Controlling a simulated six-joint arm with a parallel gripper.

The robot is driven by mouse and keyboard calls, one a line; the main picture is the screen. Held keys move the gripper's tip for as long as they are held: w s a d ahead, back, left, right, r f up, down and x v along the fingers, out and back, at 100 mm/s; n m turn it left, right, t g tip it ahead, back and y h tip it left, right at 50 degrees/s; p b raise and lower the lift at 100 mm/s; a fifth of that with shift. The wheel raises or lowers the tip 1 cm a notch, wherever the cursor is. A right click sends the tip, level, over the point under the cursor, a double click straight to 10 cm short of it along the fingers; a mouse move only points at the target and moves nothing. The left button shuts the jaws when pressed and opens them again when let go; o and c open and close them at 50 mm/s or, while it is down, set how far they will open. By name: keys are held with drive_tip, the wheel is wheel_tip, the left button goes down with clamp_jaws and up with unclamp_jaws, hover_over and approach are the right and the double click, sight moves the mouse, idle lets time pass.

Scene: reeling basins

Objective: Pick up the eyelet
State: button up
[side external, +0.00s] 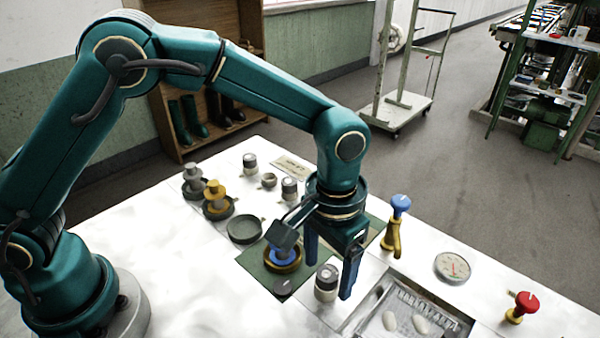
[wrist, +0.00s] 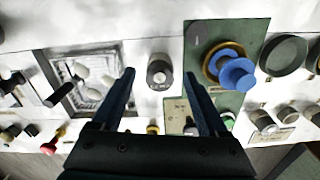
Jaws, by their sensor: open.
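In the wrist view the cylinder (wrist: 160,78) lies between my two fingertips, with room on both sides. My gripper (side external: 329,279) is open and points down, its fingers on either side of it in the side view. The wrist view also shows my gripper (wrist: 160,75) empty.
The green mat (side external: 255,262) bears a blue-and-brass piece (side external: 284,258) and a dark disc (side external: 283,288). A framed tray (side external: 440,309) with pale cocoons stands to the right. A blue-topped brass valve (side external: 393,235), a dial (side external: 452,266) and a red-knobbed valve (side external: 522,305) stand nearby.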

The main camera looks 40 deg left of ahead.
drive_tip(key=shift+c, duration=0.4)
clamp_jaws()
drive_tip(key=shift+r, duration=0.1)
